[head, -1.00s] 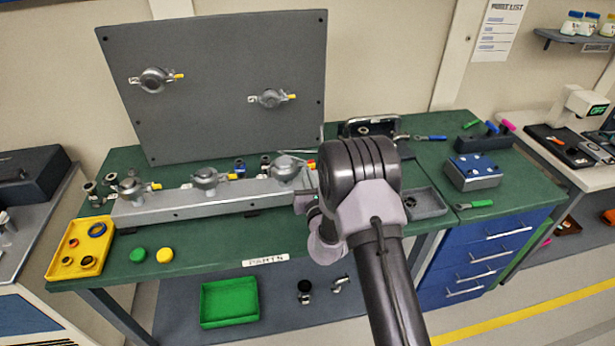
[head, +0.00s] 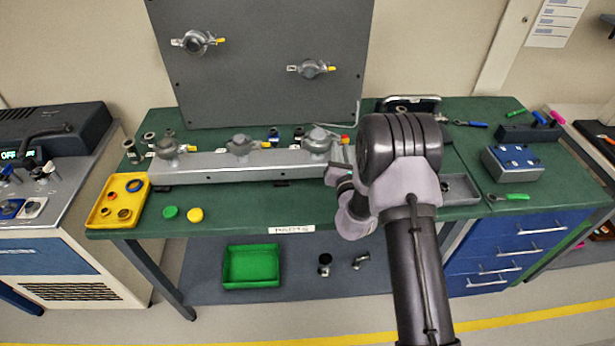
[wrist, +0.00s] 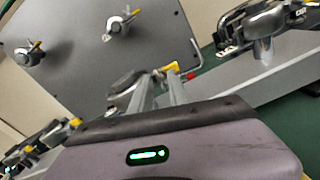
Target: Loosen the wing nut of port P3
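Three clamped ports stand along the grey rail (head: 230,172) on the bench: a left one (head: 168,148), a middle one (head: 239,145) and a right one (head: 318,142) with a red tip beside it. Two more clamps, left (head: 197,42) and right (head: 312,69), are on the upright grey panel. No port labels are legible, so I cannot tell which is P3. My gripper (wrist: 160,88) has its two fingers slightly apart, with nothing visibly between them. In the wrist view its tips are near a clamp (wrist: 124,84) with a yellow wing nut (wrist: 172,67).
A yellow tray (head: 103,217) with rings stands at the bench's left end. Green (head: 170,212) and yellow (head: 195,215) caps lie at the front. A grey tray (head: 462,186) and a blue-topped block (head: 513,160) are to the right. The bench front is mostly clear.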

